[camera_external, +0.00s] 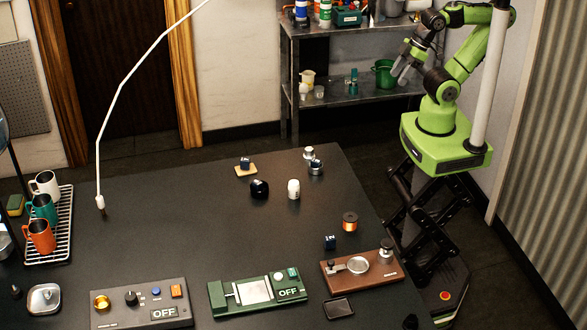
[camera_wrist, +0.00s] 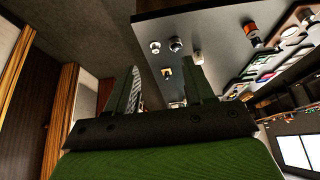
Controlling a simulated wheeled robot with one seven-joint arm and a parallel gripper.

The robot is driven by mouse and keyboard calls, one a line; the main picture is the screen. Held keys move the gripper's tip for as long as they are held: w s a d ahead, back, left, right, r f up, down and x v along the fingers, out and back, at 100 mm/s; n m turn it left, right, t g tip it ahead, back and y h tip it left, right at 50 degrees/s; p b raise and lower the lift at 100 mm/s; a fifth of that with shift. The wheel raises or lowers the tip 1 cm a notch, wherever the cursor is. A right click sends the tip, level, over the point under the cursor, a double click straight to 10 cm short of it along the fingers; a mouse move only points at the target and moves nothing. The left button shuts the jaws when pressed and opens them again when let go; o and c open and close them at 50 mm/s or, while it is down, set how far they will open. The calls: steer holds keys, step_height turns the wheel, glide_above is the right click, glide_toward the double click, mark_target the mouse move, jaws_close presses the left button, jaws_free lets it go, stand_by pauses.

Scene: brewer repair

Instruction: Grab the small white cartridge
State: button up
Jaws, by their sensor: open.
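The small white cartridge (camera_external: 294,188) stands upright on the dark table, right of a black rounded object. In the wrist view a small white piece (camera_wrist: 198,57), which looks like the cartridge, shows just above the right finger. My gripper (camera_external: 402,68) is raised at the right, by the shelf and well away from the table. In the wrist view its fingers (camera_wrist: 162,80) are apart with nothing held between them.
Around the cartridge on the table (camera_external: 190,225) are a black rounded object (camera_external: 259,189), a dark cube on a wooden piece (camera_external: 245,168), metal parts (camera_external: 316,167) and an orange spool (camera_external: 350,222). A mug rack (camera_external: 62,250) stands left; devices line the front. The table's middle is clear.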

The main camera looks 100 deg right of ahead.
steer(key=shift+o, duration=1.1)
